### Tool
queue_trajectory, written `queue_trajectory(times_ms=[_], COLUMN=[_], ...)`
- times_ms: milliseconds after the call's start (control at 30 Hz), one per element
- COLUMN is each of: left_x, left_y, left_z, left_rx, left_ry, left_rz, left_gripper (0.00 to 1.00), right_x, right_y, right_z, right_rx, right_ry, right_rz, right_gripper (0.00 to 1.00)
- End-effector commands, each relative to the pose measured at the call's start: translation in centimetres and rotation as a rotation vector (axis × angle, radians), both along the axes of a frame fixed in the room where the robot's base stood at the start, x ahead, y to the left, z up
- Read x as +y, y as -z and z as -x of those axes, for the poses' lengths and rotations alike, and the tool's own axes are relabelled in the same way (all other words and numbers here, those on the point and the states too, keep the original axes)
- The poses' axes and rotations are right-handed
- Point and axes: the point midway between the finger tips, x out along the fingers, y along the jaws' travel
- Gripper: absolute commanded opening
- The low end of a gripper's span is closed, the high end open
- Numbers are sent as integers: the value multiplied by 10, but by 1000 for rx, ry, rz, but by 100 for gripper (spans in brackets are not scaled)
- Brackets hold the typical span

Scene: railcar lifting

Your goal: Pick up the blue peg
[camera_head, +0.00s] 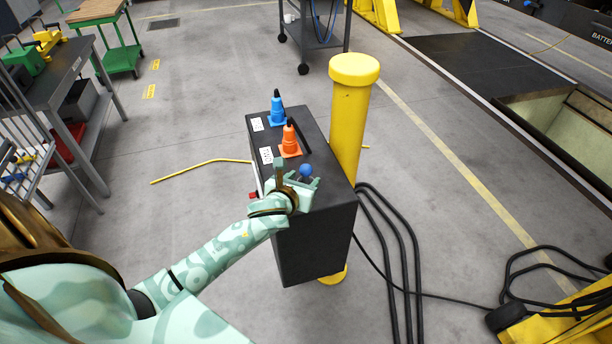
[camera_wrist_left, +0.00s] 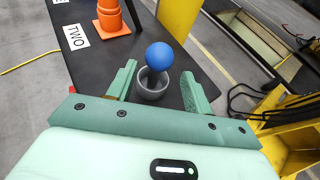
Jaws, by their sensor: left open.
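The blue peg (camera_head: 306,170) has a round blue head and stands at the near end of the dark cabinet top (camera_head: 335,190). In the left wrist view, the blue peg (camera_wrist_left: 159,56) rises from a small grey cup (camera_wrist_left: 152,88), which hides its lower part. My left gripper (camera_head: 298,176) is low over the cabinet top at the peg. In the left wrist view, the left gripper (camera_wrist_left: 158,74) is open, with one finger on each side of the peg and cup, and gaps show on both sides. My right gripper is not in view.
An orange cone (camera_head: 290,140) and a blue cone (camera_head: 277,110) stand farther back on the cabinet, beside white labels. A thick yellow post (camera_head: 350,115) rises close along the cabinet's right side. Black cables (camera_head: 405,250) lie on the floor to the right.

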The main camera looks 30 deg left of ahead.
Motion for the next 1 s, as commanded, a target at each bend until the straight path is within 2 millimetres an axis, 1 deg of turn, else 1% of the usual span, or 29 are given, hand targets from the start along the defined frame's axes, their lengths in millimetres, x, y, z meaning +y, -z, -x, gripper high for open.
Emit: queue_trajectory(times_ms=[167, 333, 433, 533, 700, 733, 767, 800, 867, 900, 1000], left_x=[4, 14, 15, 16, 16, 16, 16, 16, 16, 16, 16], left_y=[6, 19, 24, 24, 23, 23, 23, 23, 24, 24, 23], left_z=[-13, -37, -48, -53, -52, -52, -52, -52, -52, -52, -52], left_rx=[-1, -2, -1, -1, 0, 0, 0, 0, 0, 0, -1], left_ry=[-1, -1, -1, 1, 1, 1, 1, 1, 1, 0, 0], left_rz=[2, 3, 3, 3, 3, 3, 3, 3, 3, 2, 2], left_gripper=[51, 51, 51, 51, 51, 45, 37, 26, 9, 4, 4], right_x=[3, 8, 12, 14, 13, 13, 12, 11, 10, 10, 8], right_y=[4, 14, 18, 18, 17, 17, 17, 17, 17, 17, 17], right_z=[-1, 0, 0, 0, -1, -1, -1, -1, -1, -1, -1], right_rx=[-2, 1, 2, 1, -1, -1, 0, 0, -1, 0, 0], right_ry=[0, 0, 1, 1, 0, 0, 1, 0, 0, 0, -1], right_rz=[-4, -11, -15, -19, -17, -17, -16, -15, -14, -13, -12], right_gripper=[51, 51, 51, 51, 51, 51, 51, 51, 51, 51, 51])
